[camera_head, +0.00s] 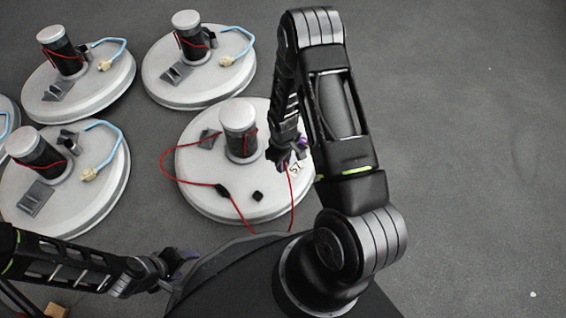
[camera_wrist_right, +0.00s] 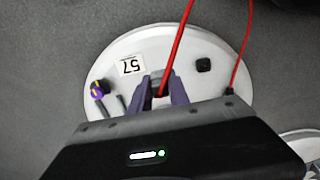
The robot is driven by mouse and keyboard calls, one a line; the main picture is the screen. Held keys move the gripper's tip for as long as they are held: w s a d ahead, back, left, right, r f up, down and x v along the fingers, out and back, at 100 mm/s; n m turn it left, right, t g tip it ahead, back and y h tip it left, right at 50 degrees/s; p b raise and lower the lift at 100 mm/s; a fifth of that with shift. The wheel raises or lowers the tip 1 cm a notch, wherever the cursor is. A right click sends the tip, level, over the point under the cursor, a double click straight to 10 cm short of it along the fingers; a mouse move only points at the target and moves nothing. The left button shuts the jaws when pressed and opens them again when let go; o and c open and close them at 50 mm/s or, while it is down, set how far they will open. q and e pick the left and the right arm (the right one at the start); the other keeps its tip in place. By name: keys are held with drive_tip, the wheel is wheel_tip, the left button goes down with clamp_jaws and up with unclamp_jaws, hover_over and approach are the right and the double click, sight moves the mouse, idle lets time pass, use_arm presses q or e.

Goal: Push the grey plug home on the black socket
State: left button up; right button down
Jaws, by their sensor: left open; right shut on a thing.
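My right gripper (camera_head: 289,156) is over the right side of the near white tank lid (camera_head: 195,155). In the right wrist view its purple fingers (camera_wrist_right: 160,90) are shut on a small grey piece, the grey plug (camera_wrist_right: 158,78), mostly hidden between them, with a red cable (camera_wrist_right: 178,45) at it. A small black block (camera_head: 257,196) sits on the lid, apart from the fingers; it also shows in the wrist view (camera_wrist_right: 203,64). I cannot tell whether this is the black socket, or whether the plug touches a socket. My left gripper (camera_head: 178,264) is open and empty at lower left.
The red cable loops across the lid through a black connector (camera_head: 222,190). A white label (camera_wrist_right: 130,66) reads 57. A purple, yellow and black cylinder (camera_wrist_right: 98,88) stands near the fingers. A grey-capped black post (camera_head: 239,135) rises mid-lid.

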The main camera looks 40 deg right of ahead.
drive_tip(key=shift+a, duration=0.1)
idle(0.5)
drive_tip(key=a, duration=1)
drive_tip(key=shift+w+a, duration=0.2)
drive_tip(key=shift+w, duration=0.05)
wheel_tip(320, 180, down, 5)
drive_tip(key=b, duration=0.4)
drive_tip(key=shift+f, duration=0.2)
drive_tip(key=shift+f+b, duration=1)
drive_tip(key=shift+f, duration=0.1)
drive_tip(key=shift+f, duration=0.2)
drive_tip(key=shift+f+b, duration=0.75)
drive_tip(key=shift+b, duration=0.1)
drive_tip(key=c, duration=1.2)
unclamp_jaws()
